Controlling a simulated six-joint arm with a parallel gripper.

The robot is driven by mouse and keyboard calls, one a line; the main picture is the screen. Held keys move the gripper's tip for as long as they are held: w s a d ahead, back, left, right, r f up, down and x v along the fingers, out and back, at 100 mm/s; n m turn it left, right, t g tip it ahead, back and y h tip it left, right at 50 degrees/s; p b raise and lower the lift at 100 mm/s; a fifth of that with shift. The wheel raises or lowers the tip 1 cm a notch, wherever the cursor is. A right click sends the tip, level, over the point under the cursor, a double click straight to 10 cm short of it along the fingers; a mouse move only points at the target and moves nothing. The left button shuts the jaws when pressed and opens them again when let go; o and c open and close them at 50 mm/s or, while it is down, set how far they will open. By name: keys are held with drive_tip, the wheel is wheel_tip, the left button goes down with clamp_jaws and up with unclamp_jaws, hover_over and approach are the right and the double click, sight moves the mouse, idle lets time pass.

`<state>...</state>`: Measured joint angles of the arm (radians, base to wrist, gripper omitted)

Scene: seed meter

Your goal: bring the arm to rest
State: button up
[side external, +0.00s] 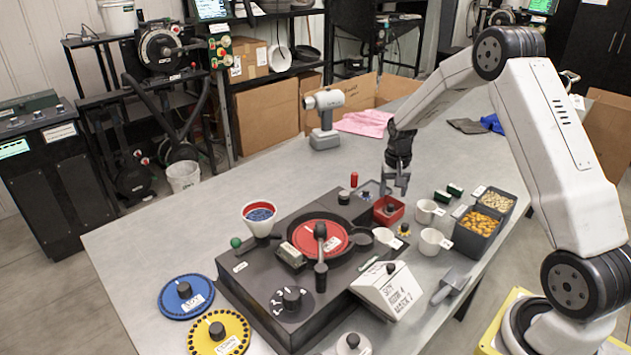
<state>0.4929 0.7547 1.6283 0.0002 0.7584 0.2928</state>
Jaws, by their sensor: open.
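My gripper (396,183) points down over the right part of the grey table, just above a small red box (388,211). Its fingers are apart and I see nothing held between them. At this size I cannot tell whether the fingertips touch the box. A dark seed meter base (262,300) with a red disc (314,237) on top stands to the left of my gripper. A white funnel cup (260,216) with a red rim and dark blue contents sits at its left side.
Blue (172,299) and yellow (205,326) discs lie at front left. White cups (432,242), grain bins (476,231), a scoop (449,287) and a white labelled box (385,290) are to the right. A grey handheld device (324,120) stands behind. The table's left part (150,235) is clear.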

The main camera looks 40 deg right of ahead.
idle(0.3)
wheel_tip(320, 180, up, 7)
wheel_tip(320, 180, down, 8)
drive_tip(key=shift+r, duration=0.25)
wheel_tip(320, 180, up, 6)
drive_tip(key=r, duration=0.1)
drive_tip(key=s+a+r, duration=0.2)
drive_tip(key=a, duration=0.7)
drive_tip(key=s+a+r, duration=0.1)
drive_tip(key=s+a, duration=0.2)
drive_tip(key=a, duration=0.7)
drive_tip(key=shift+a+r, duration=0.2)
drive_tip(key=shift+r, duration=0.15)
drive_tip(key=shift+s, duration=0.1)
idle(0.6)
